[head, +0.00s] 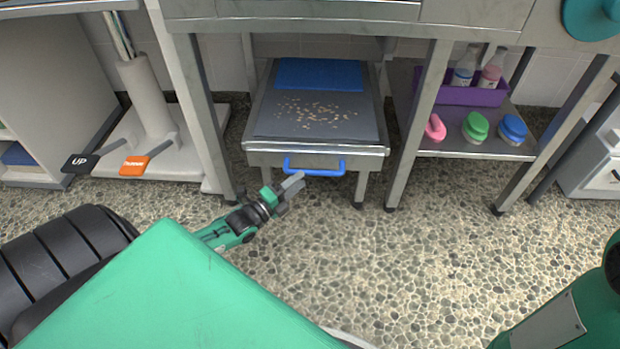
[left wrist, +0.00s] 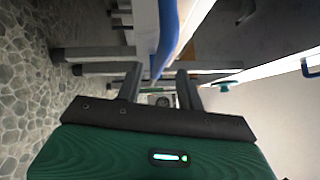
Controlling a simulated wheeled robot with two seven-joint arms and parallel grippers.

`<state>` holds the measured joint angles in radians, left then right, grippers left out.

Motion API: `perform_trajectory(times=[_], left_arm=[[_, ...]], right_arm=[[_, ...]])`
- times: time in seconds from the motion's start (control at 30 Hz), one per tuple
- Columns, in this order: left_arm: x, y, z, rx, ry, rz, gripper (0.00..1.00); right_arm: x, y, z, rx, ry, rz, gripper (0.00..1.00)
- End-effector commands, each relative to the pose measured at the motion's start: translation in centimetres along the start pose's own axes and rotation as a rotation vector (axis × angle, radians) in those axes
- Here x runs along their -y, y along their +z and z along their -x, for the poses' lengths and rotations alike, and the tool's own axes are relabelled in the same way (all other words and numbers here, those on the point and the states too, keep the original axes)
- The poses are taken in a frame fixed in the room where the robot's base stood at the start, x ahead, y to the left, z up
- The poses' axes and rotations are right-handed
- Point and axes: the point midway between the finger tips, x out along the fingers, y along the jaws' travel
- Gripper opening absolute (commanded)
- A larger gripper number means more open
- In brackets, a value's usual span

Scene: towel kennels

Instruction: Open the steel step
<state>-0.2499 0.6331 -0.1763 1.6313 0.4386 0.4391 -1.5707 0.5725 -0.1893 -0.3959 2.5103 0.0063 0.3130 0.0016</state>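The steel step (head: 262,158) stands on the floor under the steel table, with a dark mat scattered with crumbs and a blue pad on top. Its front carries a blue bar handle (head: 315,172). My left gripper (head: 294,184) is in front of the step, close to the handle's left end. In the left wrist view its two fingers (left wrist: 159,85) are apart, and the blue handle (left wrist: 168,32) shows large, reaching down towards the gap between them. I cannot tell whether they touch the handle. My right gripper is out of view.
Table legs (head: 418,125) flank the step on both sides. Two pedals, black (head: 80,163) and orange (head: 135,165), stick out at the left. A low shelf at the right holds a purple bin (head: 470,96) and brushes. The speckled floor in front is clear.

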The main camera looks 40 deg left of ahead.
Motion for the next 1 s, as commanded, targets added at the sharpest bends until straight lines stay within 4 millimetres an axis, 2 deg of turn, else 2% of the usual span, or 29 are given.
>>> perform_trajectory(times=[0.03,0.1,0.3,0.5,0.73,0.77,0.93,1.0], left_arm=[[-0.4,0.0,-1.0,0.000,-0.005,-0.002,0.38],[-0.4,0.0,-2.1,0.001,-0.004,-0.001,0.38],[-0.2,0.0,-4.4,0.001,-0.001,-0.001,0.38],[-0.1,0.0,-5.3,0.001,0.000,0.000,0.38],[0.0,0.0,-5.3,0.001,0.001,0.000,0.38],[0.0,0.0,-5.3,0.001,0.001,0.000,0.36],[0.0,0.0,-5.3,0.001,0.001,0.000,0.02],[0.0,0.0,-5.3,0.001,0.001,0.000,0.00]], right_arm=[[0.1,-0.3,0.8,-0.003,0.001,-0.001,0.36],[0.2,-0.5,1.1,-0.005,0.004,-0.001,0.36],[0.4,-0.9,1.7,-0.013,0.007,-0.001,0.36],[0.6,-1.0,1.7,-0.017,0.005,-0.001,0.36],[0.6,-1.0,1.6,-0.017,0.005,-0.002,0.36],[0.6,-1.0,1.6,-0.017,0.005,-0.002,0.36],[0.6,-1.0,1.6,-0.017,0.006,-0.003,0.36],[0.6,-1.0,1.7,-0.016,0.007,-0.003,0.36]])
